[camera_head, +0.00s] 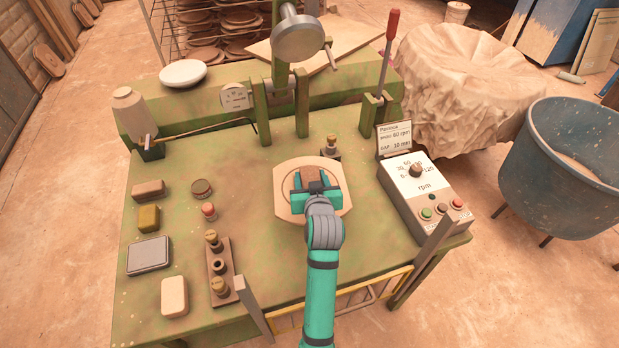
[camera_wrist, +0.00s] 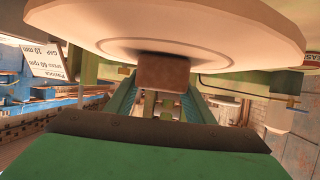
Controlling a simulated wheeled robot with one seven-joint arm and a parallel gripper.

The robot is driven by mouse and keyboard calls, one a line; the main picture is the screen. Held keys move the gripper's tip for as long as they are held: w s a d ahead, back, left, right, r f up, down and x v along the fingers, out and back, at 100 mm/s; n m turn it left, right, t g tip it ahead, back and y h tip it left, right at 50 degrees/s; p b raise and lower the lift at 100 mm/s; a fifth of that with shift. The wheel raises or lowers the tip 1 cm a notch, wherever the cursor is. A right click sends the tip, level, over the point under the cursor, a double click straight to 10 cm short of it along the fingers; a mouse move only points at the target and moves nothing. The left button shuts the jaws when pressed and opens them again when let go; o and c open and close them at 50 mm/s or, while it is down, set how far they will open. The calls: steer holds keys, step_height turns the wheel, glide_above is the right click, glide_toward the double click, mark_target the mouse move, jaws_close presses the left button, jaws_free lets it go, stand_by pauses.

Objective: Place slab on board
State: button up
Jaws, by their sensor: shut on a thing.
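My gripper (camera_head: 315,187) is shut on the slab (camera_head: 312,178), a small reddish-brown block. In the wrist view, which is upside down, the slab (camera_wrist: 163,73) sits between the two green fingers of my gripper (camera_wrist: 160,88). The board (camera_head: 288,205) is a pale disc with straight-cut sides and a ring line, on the green table. The slab is over its middle; the board (camera_wrist: 235,28) also fills the top of the wrist view. A dark shadow lies on the board beside the slab. I cannot tell whether they touch.
The control box (camera_head: 421,190) with dial and buttons stands right of the board. Left are a post rack (camera_head: 220,268), a brown block (camera_head: 148,190), a sponge (camera_head: 149,217) and a cream block (camera_head: 174,296). A round-headed press arm (camera_head: 299,38) and a red-handled lever (camera_head: 387,50) rise behind.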

steer(key=o, duration=1.4)
steer(key=shift+f, duration=0.15)
